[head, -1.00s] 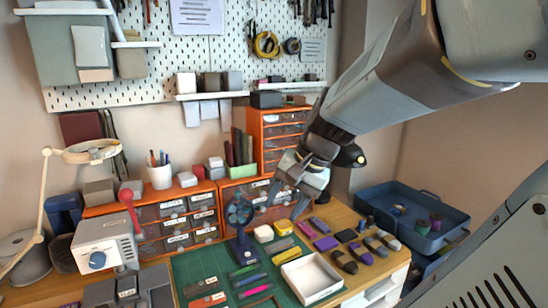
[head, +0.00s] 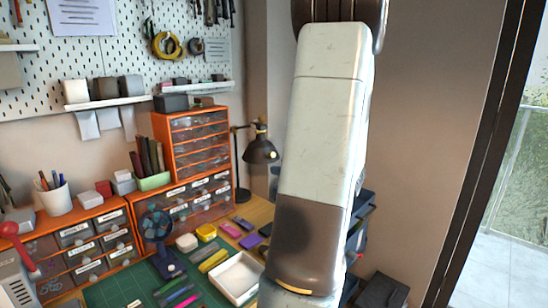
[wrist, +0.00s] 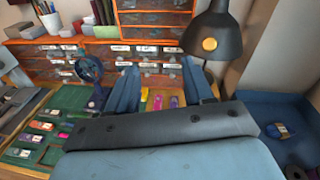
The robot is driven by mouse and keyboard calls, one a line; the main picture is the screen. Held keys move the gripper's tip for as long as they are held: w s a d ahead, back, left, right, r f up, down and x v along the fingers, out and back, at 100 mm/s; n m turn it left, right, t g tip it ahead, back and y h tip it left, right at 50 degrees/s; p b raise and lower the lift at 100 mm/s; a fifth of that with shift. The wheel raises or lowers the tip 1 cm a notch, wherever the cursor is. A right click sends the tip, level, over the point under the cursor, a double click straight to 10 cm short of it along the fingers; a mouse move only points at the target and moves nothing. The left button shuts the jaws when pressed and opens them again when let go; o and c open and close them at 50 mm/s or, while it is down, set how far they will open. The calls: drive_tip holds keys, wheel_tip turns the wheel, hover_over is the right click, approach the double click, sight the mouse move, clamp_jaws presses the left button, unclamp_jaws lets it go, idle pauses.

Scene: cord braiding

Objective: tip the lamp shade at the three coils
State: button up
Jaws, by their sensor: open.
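In the wrist view the shade (wrist: 213,38) is at the top right, beyond my gripper (wrist: 160,66). My gripper's two blue fingers are spread and empty, with the right finger just below the shade in the picture; I cannot tell whether they touch. In the wrist view, one round coil-like item (wrist: 279,131) lies in the blue tray (wrist: 268,104), with part of another dark round item at the bottom edge. I cannot make out three coils.
A small blue fan (head: 157,226), a white open box (head: 238,277) and several small coloured items lie on the bench. My arm covers much of the blue tray in the head view.

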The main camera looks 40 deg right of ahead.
sight(274, 156)
drive_tip(key=s+d+f+m+t+h, duration=0.1)
drive_tip(key=s+d+m+h, duration=0.1)
drive_tip(key=d+m+h, duration=0.3)
drive_tip(key=shift+n+y, duration=0.7)
drive_tip(key=shift+y, duration=0.2)
drive_tip(key=w, duration=0.8)
drive_tip(key=w+d, duration=0.1)
drive_tip(key=w, duration=0.4)
drive_tip(key=shift+d+f, duration=0.1)
drive_tip(key=shift+f, duration=0.05)
drive_tip(key=shift+c, duration=0.3)
clamp_jaws()
